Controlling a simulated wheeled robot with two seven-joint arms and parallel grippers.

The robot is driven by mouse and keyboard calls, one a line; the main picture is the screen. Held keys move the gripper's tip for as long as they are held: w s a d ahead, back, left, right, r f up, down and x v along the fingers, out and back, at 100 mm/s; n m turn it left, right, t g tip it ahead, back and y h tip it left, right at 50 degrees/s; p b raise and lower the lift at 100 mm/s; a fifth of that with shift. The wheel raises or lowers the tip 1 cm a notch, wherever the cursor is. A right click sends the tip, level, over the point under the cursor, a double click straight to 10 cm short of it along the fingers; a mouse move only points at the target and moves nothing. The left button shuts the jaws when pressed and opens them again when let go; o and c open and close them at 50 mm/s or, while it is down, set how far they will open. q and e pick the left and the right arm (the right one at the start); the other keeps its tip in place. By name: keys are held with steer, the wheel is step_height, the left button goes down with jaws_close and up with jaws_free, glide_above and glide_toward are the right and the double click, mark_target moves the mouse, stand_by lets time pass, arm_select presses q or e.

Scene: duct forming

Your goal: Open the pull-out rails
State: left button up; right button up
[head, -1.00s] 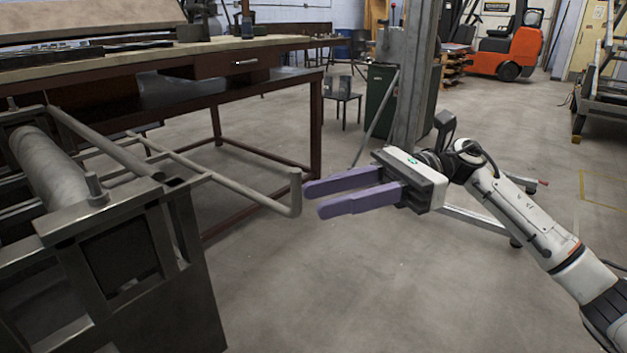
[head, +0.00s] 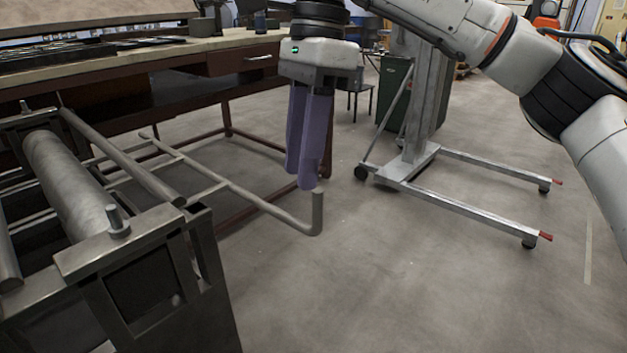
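The pull-out rail (head: 235,188) is a grey bar frame reaching from the machine at the left over the floor. Its near right end bends into a short upturned post (head: 318,212). My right gripper (head: 300,180) points down with its two purple fingers, tips just above and left of that post in the picture. The fingers partly overlap in this view but look apart, with nothing seen between them. Whether they touch the post cannot be told. My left gripper is not in view.
The grey roller machine (head: 130,255) fills the lower left, with a large roller (head: 70,185). A workbench (head: 180,60) stands behind the rail. A wheeled metal lift stand (head: 410,165) is at the right back. The floor at lower right is clear.

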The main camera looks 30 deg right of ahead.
mark_target(318, 185)
steer(key=d+r+h, duration=0.1)
steer(key=d+r+m, duration=0.1)
steer(key=r, duration=0.1)
steer(key=shift+w+d+t+h, duration=0.2)
steer(key=shift+w+t+h, duration=0.2)
steer(key=shift+d+r, duration=0.1)
steer(key=shift+d, duration=0.1)
step_height(318, 185, down, 10)
steer(key=shift+f+b, duration=0.1)
steer(key=shift+b, duration=0.85)
jaws_close()
